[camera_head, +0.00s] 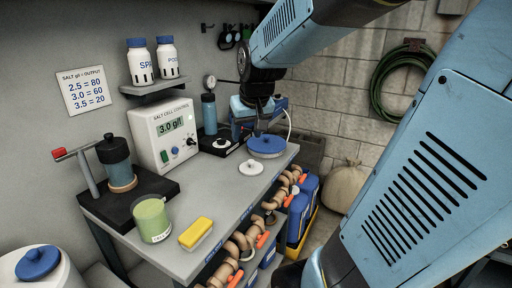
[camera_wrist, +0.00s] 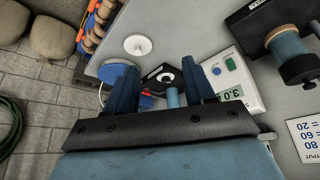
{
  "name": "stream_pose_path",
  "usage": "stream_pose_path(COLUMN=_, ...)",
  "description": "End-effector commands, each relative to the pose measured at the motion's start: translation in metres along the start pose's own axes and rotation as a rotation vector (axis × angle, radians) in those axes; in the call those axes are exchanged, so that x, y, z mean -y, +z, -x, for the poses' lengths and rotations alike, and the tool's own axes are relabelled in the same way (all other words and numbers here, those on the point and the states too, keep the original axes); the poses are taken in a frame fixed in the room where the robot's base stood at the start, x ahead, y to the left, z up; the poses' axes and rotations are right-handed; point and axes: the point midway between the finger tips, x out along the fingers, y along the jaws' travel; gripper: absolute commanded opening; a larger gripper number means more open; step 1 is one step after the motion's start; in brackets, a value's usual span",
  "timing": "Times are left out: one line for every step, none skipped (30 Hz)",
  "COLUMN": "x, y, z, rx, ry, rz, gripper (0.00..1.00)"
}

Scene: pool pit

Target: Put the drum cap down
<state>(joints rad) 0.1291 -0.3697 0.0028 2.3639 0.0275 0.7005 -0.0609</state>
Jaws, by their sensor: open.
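A round blue cap (camera_head: 267,146), which looks like the drum cap, lies flat at the far right end of the grey bench (camera_head: 210,215). In the wrist view the blue cap (camera_wrist: 111,74) is partly hidden behind the left finger. My gripper (camera_head: 258,122) is above the far end of the bench, close over the blue cap. In the wrist view my gripper (camera_wrist: 168,80) has its two blue fingers wide apart, with nothing held between them. Whether a finger touches the cap cannot be told.
A small white disc (camera_head: 251,167) lies in front of the cap. A salt cell control box (camera_head: 164,133), a blue cylinder on a black base (camera_head: 219,143), a green cup (camera_head: 152,220) and a yellow sponge (camera_head: 196,232) stand on the bench.

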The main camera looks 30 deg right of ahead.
Motion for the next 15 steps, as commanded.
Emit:
stream_pose_path(x=0.004, y=0.008, z=0.010, rx=-0.008, ry=-0.004, rz=0.008, gripper=0.54)
stream_pose_path(x=0.006, y=0.013, z=0.015, rx=-0.010, ry=-0.006, rz=0.012, gripper=0.54)
stream_pose_path(x=0.009, y=0.020, z=0.021, rx=-0.013, ry=-0.008, rz=0.017, gripper=0.54)
stream_pose_path(x=0.011, y=0.025, z=0.026, rx=-0.016, ry=-0.010, rz=0.020, gripper=0.54)
stream_pose_path(x=0.012, y=0.030, z=0.030, rx=-0.018, ry=-0.012, rz=0.024, gripper=0.54)
stream_pose_path(x=0.015, y=0.038, z=0.036, rx=-0.020, ry=-0.015, rz=0.029, gripper=0.54)
stream_pose_path(x=0.016, y=0.043, z=0.040, rx=-0.022, ry=-0.017, rz=0.033, gripper=0.54)
stream_pose_path(x=0.018, y=0.048, z=0.044, rx=-0.025, ry=-0.018, rz=0.036, gripper=0.54)
stream_pose_path(x=0.019, y=0.056, z=0.050, rx=-0.027, ry=-0.021, rz=0.040, gripper=0.54)
stream_pose_path(x=0.021, y=0.061, z=0.053, rx=-0.029, ry=-0.023, rz=0.044, gripper=0.54)
stream_pose_path(x=0.022, y=0.067, z=0.057, rx=-0.032, ry=-0.024, rz=0.047, gripper=0.54)
stream_pose_path(x=0.023, y=0.074, z=0.062, rx=-0.034, ry=-0.027, rz=0.051, gripper=0.54)
stream_pose_path(x=0.024, y=0.079, z=0.065, rx=-0.036, ry=-0.028, rz=0.054, gripper=0.54)
stream_pose_path(x=0.025, y=0.084, z=0.068, rx=-0.038, ry=-0.030, rz=0.057, gripper=0.54)
stream_pose_path(x=0.026, y=0.091, z=0.070, rx=-0.038, ry=-0.032, rz=0.061, gripper=0.54)
